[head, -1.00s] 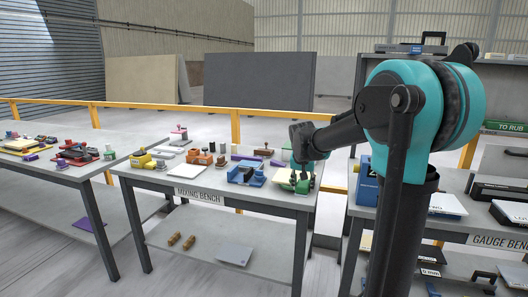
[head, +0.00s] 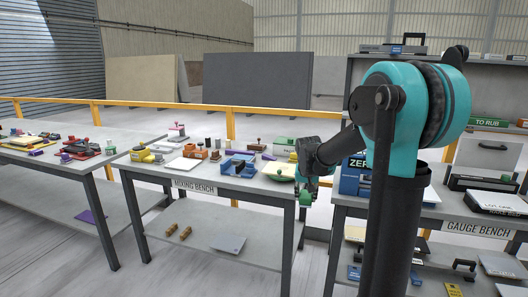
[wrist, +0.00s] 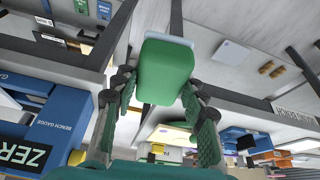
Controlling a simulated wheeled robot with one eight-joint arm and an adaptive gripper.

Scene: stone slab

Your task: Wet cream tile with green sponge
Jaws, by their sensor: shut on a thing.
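My gripper (head: 308,187) is shut on the green sponge (wrist: 165,72), which sits between its two fingers in the wrist view. In the head view the sponge (head: 307,199) hangs just off the right end of the mixing bench (head: 200,186). A cream tile (head: 279,169) lies at that bench's right end, with something green along its edge. It appears to be the pale piece below the fingers in the wrist view (wrist: 170,133). The sponge is apart from the tile. I cannot tell whether the sponge is wet.
A blue holder (head: 238,167), orange block (head: 195,151) and several stamps crowd the mixing bench. The blue bench gauge box (head: 358,178) stands close on the right, on the gauge bench (head: 478,228). A narrow gap separates the benches. A lower shelf (head: 205,240) runs underneath.

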